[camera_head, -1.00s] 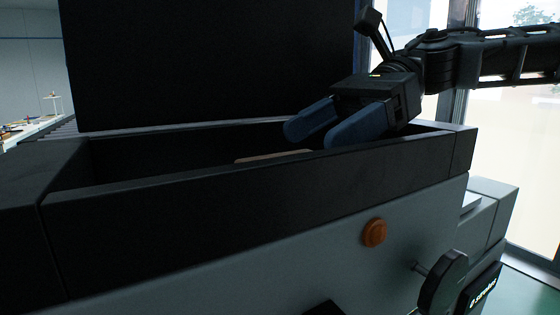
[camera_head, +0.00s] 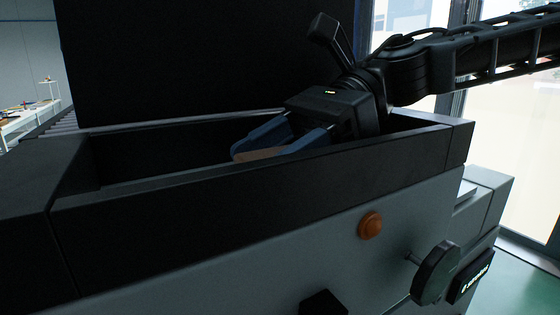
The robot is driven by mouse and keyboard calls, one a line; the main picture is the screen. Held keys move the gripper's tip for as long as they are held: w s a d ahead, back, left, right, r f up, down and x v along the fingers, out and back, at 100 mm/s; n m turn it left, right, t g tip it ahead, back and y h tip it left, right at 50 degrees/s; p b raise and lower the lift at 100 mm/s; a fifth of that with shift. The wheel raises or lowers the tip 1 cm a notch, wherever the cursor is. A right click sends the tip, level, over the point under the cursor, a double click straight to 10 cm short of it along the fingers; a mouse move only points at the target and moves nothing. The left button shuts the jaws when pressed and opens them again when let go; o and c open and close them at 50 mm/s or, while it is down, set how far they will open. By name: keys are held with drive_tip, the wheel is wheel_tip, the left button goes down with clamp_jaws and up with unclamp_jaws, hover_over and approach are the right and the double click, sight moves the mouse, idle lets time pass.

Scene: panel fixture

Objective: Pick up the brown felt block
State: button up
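The brown felt block (camera_head: 262,154) shows as a light brown sliver inside the dark open-topped box (camera_head: 190,181). Most of it is hidden by the box's front wall and my fingers. My gripper (camera_head: 258,152) reaches down into the box from the right, with its two blue fingers apart. The block's visible edge lies between the fingertips. I cannot tell whether the fingers touch it.
The box's dark front wall stands close below my fingers. A tall dark panel (camera_head: 205,60) rises behind the box. An orange button (camera_head: 370,225) and a black round knob (camera_head: 436,273) are on the grey front face.

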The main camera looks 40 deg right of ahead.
drive_tip(key=c, duration=0.9)
drive_tip(key=shift+r, duration=0.1)
